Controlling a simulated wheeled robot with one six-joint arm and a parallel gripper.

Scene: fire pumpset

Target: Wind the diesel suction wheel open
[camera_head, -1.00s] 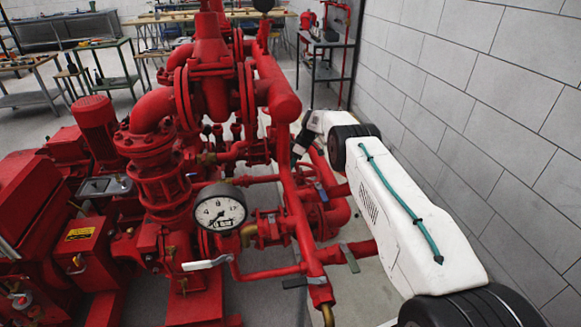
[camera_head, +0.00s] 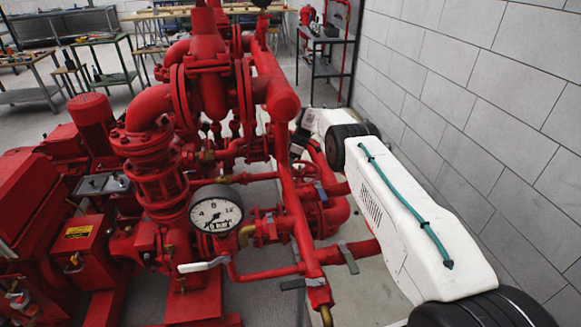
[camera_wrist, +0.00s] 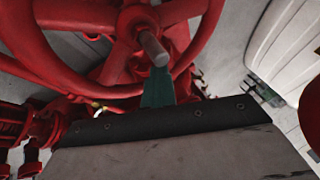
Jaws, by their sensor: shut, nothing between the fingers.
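A red handwheel (camera_wrist: 75,72) fills the top of the wrist view, with thick spokes meeting at a hub. A bare grey spindle end (camera_wrist: 153,48) sticks out of the hub. My gripper (camera_wrist: 158,84) shows as a narrow teal shape just below the spindle end, its fingers together with nothing seen between them. It overlaps the lower part of the wheel in the picture; I cannot tell whether it touches a spoke or rim.
The red pumpset (camera_head: 205,100) with a pressure gauge (camera_head: 216,209) stands left of my white arm. A block wall (camera_head: 470,90) runs close along the right. Narrow floor shows between pump and wall. Workbenches (camera_head: 105,60) stand at the back.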

